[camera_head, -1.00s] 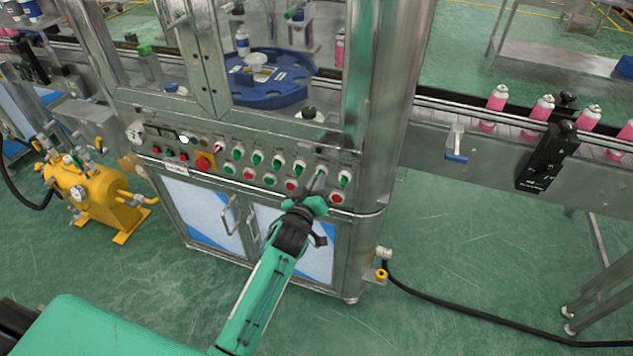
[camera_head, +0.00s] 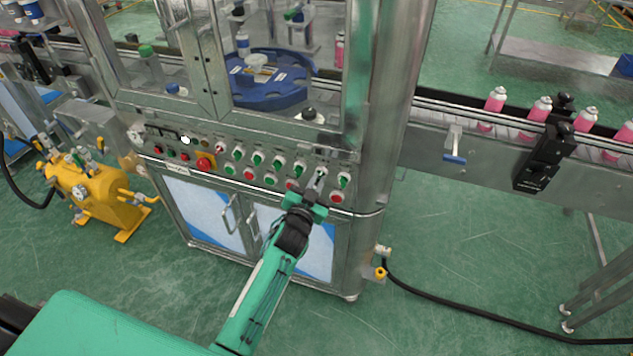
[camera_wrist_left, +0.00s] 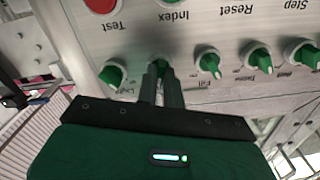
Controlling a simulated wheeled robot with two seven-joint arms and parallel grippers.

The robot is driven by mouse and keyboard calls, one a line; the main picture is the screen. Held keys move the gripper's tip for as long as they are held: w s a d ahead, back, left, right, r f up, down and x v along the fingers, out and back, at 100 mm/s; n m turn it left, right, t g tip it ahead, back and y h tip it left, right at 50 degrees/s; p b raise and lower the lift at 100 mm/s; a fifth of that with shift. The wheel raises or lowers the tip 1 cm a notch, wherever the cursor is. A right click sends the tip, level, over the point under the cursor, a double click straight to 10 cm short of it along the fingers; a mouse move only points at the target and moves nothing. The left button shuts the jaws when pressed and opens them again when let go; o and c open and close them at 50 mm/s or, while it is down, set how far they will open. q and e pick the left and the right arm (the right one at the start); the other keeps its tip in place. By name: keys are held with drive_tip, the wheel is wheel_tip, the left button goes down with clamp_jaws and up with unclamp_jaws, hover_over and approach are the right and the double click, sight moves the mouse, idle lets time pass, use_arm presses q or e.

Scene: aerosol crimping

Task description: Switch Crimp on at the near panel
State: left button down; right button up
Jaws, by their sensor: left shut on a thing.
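The near panel (camera_head: 210,168) is a sloped metal strip on the machine's front, with green selector knobs above red and green buttons. My left gripper (camera_head: 318,182) reaches the second upper knob from the panel's right end. In the left wrist view the panel appears upside down. There my left gripper (camera_wrist_left: 160,80) is shut on a green knob (camera_wrist_left: 158,64), between the knob above "Fill" (camera_wrist_left: 208,62) and the leftmost knob (camera_wrist_left: 113,73). The held knob's label is hidden by the fingers, so I cannot read "Crimp". My right gripper is not in view.
A red emergency button (camera_head: 205,162) sits left on the panel. Glass doors above enclose a blue turntable (camera_head: 268,95). A conveyor with pink cans (camera_head: 540,108) runs right. A yellow pump (camera_head: 90,195) stands left. A black hose (camera_head: 450,312) lies on open floor at right.

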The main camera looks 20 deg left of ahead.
use_arm(q)
drive_tip(key=shift+m, duration=1.3)
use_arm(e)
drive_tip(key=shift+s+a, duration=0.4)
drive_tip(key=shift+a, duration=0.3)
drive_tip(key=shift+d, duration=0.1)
use_arm(q)
drive_tip(key=c, duration=1.6)
unclamp_jaws()
drive_tip(key=shift+o, duration=0.3)
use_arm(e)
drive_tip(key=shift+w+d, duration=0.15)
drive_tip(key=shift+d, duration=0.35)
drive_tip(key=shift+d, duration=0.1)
